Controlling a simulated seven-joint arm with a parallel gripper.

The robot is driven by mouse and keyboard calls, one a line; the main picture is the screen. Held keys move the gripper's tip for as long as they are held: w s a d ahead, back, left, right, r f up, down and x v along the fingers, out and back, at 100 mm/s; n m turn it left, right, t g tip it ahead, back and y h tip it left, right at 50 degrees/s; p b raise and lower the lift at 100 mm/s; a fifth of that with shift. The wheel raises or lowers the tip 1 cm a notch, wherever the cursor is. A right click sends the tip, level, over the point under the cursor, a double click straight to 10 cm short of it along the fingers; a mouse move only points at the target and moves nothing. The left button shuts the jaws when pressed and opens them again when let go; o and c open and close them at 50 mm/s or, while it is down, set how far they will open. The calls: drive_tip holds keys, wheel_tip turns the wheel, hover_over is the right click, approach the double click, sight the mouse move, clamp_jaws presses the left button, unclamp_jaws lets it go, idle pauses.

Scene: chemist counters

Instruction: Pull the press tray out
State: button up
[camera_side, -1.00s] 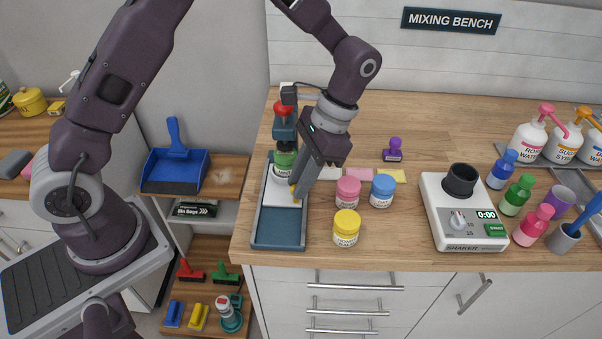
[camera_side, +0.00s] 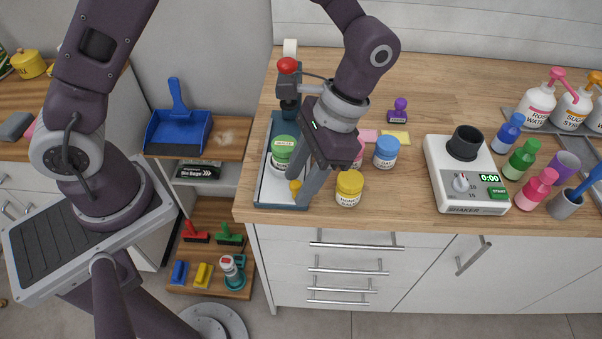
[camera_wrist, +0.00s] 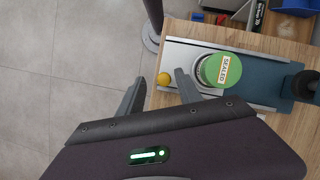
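The press tray (camera_side: 272,187) is a pale metal slide on the blue press base (camera_side: 259,175), reaching near the base's front end. A green-lidded jar (camera_side: 284,148) stands on the tray, in front of the press column; its lid reads "SEALED" in the wrist view (camera_wrist: 219,70). A yellow knob (camera_side: 295,186) is at the tray's front, also seen in the wrist view (camera_wrist: 163,79). My gripper (camera_side: 305,190) is low over the tray front. In the wrist view its fingertips (camera_wrist: 162,80) are apart, one on each side of the knob, with gaps showing.
The press's red-topped head (camera_side: 287,66) rises behind the jar. A yellow jar (camera_side: 349,188), a blue jar (camera_side: 386,152) and a partly hidden pink jar (camera_side: 358,150) stand close right of my gripper. The shaker (camera_side: 468,180) is farther right. The counter's front edge is close.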

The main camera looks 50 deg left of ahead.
wheel_tip(320, 180, up, 12)
drive_tip(key=w+a+n+t, duration=0.1)
drive_tip(key=a+t, duration=0.1)
drive_tip(key=s+a+r+n+t, duration=0.1)
drive_tip(key=s+a+r+t, duration=0.1)
drive_tip(key=s+a, duration=0.3)
drive_tip(key=s+a+r+n+t+h, duration=0.1)
drive_tip(key=s+a+r+n+t, duration=0.1)
drive_tip(key=s+a+t, duration=0.3)
drive_tip(key=shift+s+r+n+t+h, duration=0.3)
drive_tip(key=shift+s+r, duration=0.55)
drive_tip(key=shift+s, duration=0.1)
